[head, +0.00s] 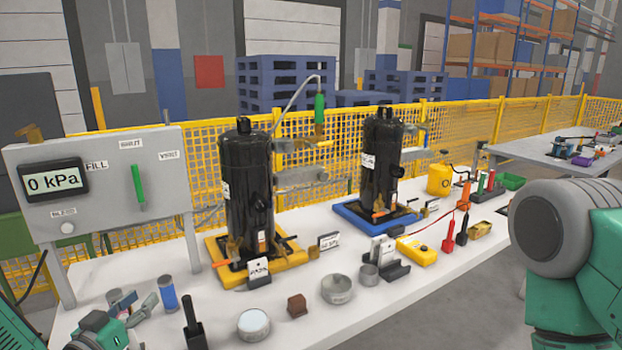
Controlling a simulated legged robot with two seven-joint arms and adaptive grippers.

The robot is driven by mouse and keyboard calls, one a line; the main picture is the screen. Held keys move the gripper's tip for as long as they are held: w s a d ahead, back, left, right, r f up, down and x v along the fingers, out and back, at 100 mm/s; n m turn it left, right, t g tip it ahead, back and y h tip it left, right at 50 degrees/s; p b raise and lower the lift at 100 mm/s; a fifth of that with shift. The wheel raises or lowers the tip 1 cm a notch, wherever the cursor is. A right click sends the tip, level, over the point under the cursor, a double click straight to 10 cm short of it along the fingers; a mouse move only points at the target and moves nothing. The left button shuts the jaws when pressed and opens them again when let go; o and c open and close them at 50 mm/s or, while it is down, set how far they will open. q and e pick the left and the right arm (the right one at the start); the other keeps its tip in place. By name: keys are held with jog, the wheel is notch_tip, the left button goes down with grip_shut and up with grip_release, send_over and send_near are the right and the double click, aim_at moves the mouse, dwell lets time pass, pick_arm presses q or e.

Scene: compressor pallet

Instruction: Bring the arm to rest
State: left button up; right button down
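My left gripper (134,303) shows at the bottom left, low over the near left part of the white table (390,302). Its two grey fingers are spread apart with nothing seen between them. A blue-and-grey cylinder (167,292) stands just right of the fingers, apart from them as far as I can see. My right arm shows as a large grey and teal link at the right edge. Its gripper is outside the view.
A black tank (246,185) stands on a yellow pallet (292,277), another (382,160) on a blue pallet (352,218). A panel (100,165) reading 0 kPa stands left. A black upright holder (194,325), round tins and a yellow meter (417,251) occupy the table.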

pick_arm(q)
jog(key=s+d+f+g+b, duration=0.2)
jog(key=s+d+f+g, duration=0.25)
jog(key=s+f, duration=0.45)
jog(key=s+d+f+g+b, duration=0.2)
jog(key=s+d+f+g, duration=0.3)
jog(key=f, duration=0.6)
jog(key=s+a+f+g+y+b, duration=0.1)
jog(key=s+f+g, duration=0.2)
jog(key=s, duration=0.7)
jog(key=s+f+g+y+b, duration=0.1)
jog(key=s+f+g, duration=0.3)
jog(key=s, duration=0.7)
jog(key=shift+s+a+f+y, duration=0.2)
jog(key=shift+a+y, duration=0.15)
jog(key=shift+y, duration=0.15)
jog(key=shift+w, duration=0.15)
